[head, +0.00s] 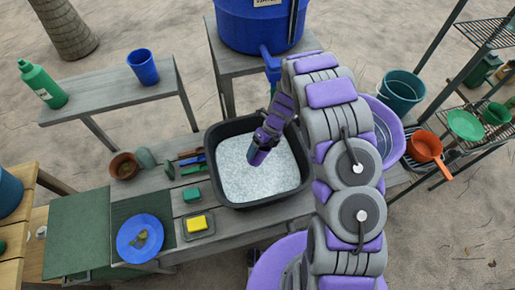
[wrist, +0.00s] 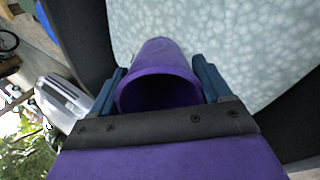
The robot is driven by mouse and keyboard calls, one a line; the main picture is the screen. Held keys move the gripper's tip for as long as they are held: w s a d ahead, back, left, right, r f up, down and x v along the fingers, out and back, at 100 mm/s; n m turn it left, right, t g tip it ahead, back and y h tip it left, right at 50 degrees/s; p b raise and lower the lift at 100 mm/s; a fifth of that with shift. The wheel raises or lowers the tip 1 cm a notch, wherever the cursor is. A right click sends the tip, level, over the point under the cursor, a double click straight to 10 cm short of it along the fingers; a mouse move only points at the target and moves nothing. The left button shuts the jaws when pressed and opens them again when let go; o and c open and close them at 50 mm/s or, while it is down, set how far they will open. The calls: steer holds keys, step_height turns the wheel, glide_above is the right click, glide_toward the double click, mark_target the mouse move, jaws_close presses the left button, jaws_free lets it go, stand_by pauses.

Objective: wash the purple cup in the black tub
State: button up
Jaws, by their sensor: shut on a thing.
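The purple cup (wrist: 160,60) is between the two blue fingers of my gripper (wrist: 159,72) in the wrist view, with its open mouth toward the camera. In the head view my gripper (head: 262,143) reaches down into the black tub (head: 211,150), with the purple cup (head: 257,157) at its end. The tub holds pale, foamy water (head: 252,182). The cup is over or at the water; I cannot tell whether it touches it. My gripper is shut on the cup.
A blue barrel with a tap (head: 250,25) stands behind the tub. Left of the tub are brushes (head: 192,162), a yellow sponge (head: 197,223) and a blue plate (head: 140,238). A purple basin (head: 383,130) is on the right. A blue cup (head: 143,67) and green bottle (head: 42,86) stand on the back-left bench.

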steer(key=f+b, duration=0.1)
steer(key=f, duration=0.1)
steer(key=f+b, duration=0.1)
steer(key=f, duration=0.2)
steer(key=f+b, duration=0.2)
steer(key=shift+a+f, duration=0.2)
steer(key=shift+a, duration=0.1)
steer(key=shift+d+f+b, duration=0.25)
steer(key=shift+f+b, duration=0.05)
steer(key=shift+f, duration=0.5)
steer(key=shift+a, duration=0.2)
steer(key=shift+d+f, duration=0.1)
steer(key=shift+f, duration=0.5)
steer(key=shift+r+p, duration=0.2)
steer(key=shift+p, duration=0.35)
